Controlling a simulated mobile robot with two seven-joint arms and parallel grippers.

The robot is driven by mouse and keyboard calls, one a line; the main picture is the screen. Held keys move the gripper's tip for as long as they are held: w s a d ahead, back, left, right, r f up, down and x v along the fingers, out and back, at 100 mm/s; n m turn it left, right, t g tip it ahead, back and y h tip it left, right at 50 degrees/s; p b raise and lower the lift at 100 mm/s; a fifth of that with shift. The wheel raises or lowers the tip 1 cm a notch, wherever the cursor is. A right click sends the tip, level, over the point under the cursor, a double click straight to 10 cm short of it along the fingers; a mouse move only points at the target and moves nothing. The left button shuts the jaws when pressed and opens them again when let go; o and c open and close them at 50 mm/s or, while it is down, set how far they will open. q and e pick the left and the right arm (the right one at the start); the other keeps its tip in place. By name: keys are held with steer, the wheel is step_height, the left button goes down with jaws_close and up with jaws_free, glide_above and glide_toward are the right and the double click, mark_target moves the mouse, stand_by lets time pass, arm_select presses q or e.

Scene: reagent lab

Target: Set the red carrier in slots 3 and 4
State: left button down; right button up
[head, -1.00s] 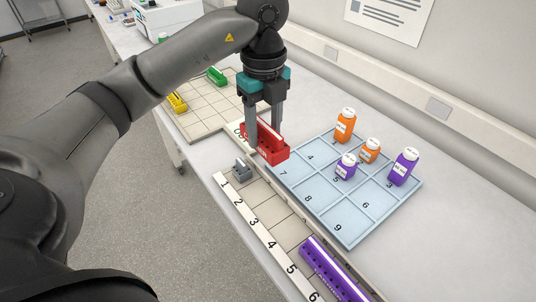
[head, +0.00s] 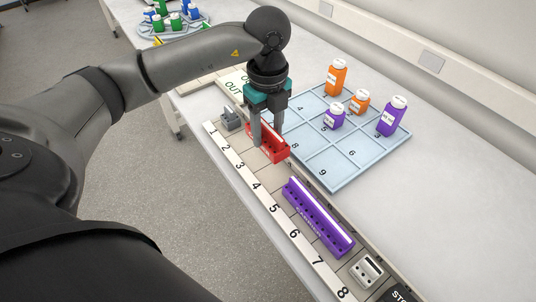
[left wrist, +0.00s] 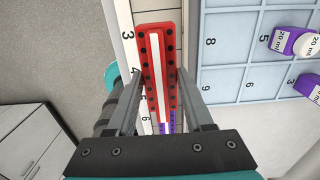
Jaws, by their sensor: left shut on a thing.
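My left gripper (head: 267,140) is shut on the red carrier (head: 271,149) and points down over the numbered strip (head: 257,186). The red carrier is a long block with a white stripe and rows of dark holes. It hangs roughly over slots 3 and 4, lengthwise along the strip; whether it touches the surface I cannot tell. In the left wrist view the red carrier (left wrist: 157,70) lies between my two fingers (left wrist: 160,92), with the number 3 beside its far end. My right gripper is not in view.
A purple carrier (head: 318,217) lies just beyond, around slots 5 to 7. A small grey block (head: 232,119) sits at slot 1, a pale module (head: 367,270) near slot 8. A blue gridded tray (head: 337,179) with orange and purple bottles stands to the right.

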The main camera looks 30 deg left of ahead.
mark_target(268, 126)
arm_select(q)
steer(key=shift+f+b, duration=0.3)
steer(key=shift+f, duration=3.5)
steer(key=c, duration=0.6)
jaws_free()
steer(key=shift+f, duration=0.15)
step_height(268, 126, up, 12)
steer(key=shift+r+p, duration=0.2)
steer(key=shift+p, duration=0.3)
